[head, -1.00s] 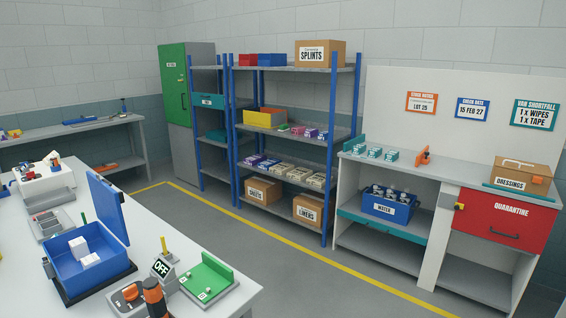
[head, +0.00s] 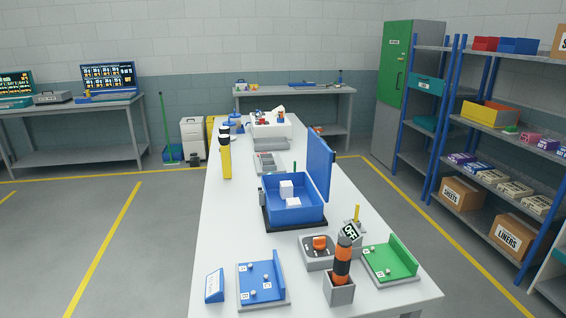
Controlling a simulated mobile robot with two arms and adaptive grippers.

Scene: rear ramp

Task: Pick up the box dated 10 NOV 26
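No box with a readable date of 10 NOV 26 shows. Small purple boxes (head: 462,157) and pale boxes (head: 515,189) lie in a row on the middle shelf of the blue-posted rack at the right. Print on these small boxes is too small to read. Two white boxes (head: 287,190) sit in an open blue bin on the white table; no date is legible on them. Neither of my grippers is in view.
The long white table (head: 225,235) fills the middle. Cartons marked SHEETS (head: 460,196) and LINERS (head: 512,236) stand low on the rack. Floor at left is clear.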

